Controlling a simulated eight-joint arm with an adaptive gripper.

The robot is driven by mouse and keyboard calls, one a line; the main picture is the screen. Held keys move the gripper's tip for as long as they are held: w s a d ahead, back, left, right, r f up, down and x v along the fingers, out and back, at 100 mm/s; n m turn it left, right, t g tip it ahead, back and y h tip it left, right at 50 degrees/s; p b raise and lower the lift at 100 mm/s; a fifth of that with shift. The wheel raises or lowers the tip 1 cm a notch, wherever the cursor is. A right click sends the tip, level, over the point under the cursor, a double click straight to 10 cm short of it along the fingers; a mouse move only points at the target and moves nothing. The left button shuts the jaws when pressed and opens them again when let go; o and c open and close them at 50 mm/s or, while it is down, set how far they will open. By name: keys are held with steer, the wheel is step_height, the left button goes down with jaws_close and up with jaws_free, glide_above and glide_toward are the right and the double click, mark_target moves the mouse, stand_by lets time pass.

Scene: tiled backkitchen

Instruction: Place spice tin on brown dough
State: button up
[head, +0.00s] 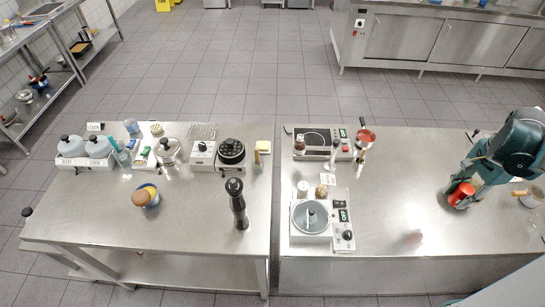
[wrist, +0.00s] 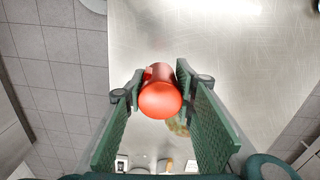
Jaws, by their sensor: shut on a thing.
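The spice tin looks to be the red cylinder (head: 461,194) at the right of the head view. My gripper (head: 460,187) is shut on it. In the wrist view the red tin (wrist: 160,98) sits between the two green fingers, its round end facing the camera. I cannot tell for sure which thing is the brown dough. A brown rounded lump (head: 140,198) rests in or on a blue and yellow bowl on the left table, and a small brown lump (head: 321,191) lies behind the glass-lidded pan. Both are well left of my gripper.
A tall black pepper mill (head: 237,204) stands on the left table. The glass-lidded pan (head: 310,216) sits on a hob on the right table. A gap separates the two steel tables. The steel top (head: 405,215) between the hob and my gripper is clear.

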mark_target(467, 189)
step_height(467, 189, up, 10)
steer(key=shift+f, duration=0.15)
steer(key=w+a+r+n, duration=0.1)
steer(key=w+a+n, duration=0.4)
steer(key=w+a, duration=1.45)
steer(key=w+a+n+p, duration=0.1)
steer(key=w+a+n, duration=0.2)
steer(key=a, duration=1.1)
steer(key=w+a+n+p, duration=0.15)
steer(key=w+a, duration=0.25)
steer(key=a, duration=0.9)
steer(key=s+a+n, duration=0.3)
steer(key=a, duration=1.3)
steer(key=s+a+n, duration=0.3)
steer(key=a, duration=1.3)
steer(key=s+a+n, duration=0.1)
steer(key=s+a, duration=0.5)
steer(key=a, duration=0.3)
steer(key=s+a+f+n, duration=0.1)
steer(key=s+a+n, duration=0.1)
steer(key=s+a, duration=0.55)
steer(key=s+a+n, duration=0.1)
steer(key=s+a, duration=0.3)
steer(key=a, duration=0.6)
steer(key=shift+f+p, duration=0.35)
steer(key=shift+f, duration=2.25)
steer(key=shift+d+f, duration=0.1)
